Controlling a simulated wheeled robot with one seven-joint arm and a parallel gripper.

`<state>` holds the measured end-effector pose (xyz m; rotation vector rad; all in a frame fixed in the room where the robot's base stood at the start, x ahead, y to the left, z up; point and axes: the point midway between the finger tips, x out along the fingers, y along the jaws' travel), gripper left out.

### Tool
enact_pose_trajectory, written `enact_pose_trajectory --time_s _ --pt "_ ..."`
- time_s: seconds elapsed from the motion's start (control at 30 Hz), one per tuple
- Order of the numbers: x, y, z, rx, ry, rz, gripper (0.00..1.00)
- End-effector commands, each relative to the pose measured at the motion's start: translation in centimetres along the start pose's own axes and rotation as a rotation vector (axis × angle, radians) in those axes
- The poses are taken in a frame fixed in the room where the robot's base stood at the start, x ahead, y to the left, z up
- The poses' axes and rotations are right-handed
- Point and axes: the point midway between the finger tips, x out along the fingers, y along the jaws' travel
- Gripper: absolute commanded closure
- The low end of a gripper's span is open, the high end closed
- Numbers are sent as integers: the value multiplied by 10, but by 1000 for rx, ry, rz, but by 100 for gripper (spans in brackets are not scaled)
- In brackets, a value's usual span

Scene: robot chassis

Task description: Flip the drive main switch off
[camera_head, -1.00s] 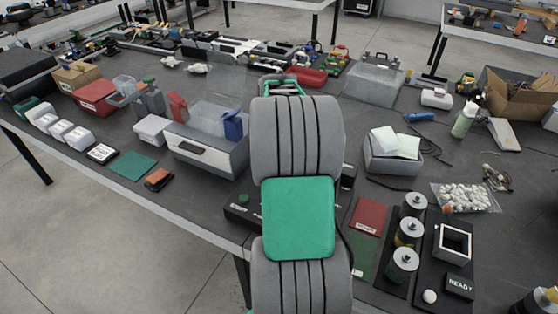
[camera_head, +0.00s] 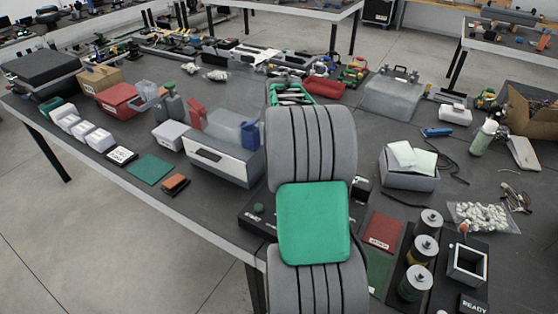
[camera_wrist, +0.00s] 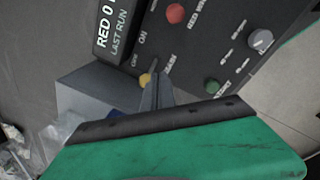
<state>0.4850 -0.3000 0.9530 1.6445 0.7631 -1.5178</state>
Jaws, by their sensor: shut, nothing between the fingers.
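In the wrist view, a dark control panel (camera_wrist: 228,62) has a spot labelled MAIN, with ON and OFF marks beside it. A small yellow tip (camera_wrist: 145,79), likely the main switch lever, shows close to the OFF mark. My gripper (camera_wrist: 156,82) is shut and empty. Its fingertips are right beside the yellow tip, on its right in the picture; I cannot tell whether they touch. The lever's base is hard to make out. In the head view, the black panel box (camera_head: 250,222) is mostly hidden behind my arm, and my gripper is out of sight.
The panel also carries a red button (camera_wrist: 175,13), a grey knob (camera_wrist: 260,39) and a green button (camera_wrist: 211,86). A "LAST RUN" sign (camera_wrist: 117,32) stands close by.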

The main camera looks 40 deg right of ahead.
Motion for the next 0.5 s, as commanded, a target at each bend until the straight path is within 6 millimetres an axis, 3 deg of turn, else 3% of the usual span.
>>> enact_pose_trajectory --time_s 0.23,0.37,0.5 --pt "-9 -6 -4 -1 0 1 100" --pt "-29 -21 -13 -4 0 2 100" --pt "-54 -14 -26 -5 1 3 100"
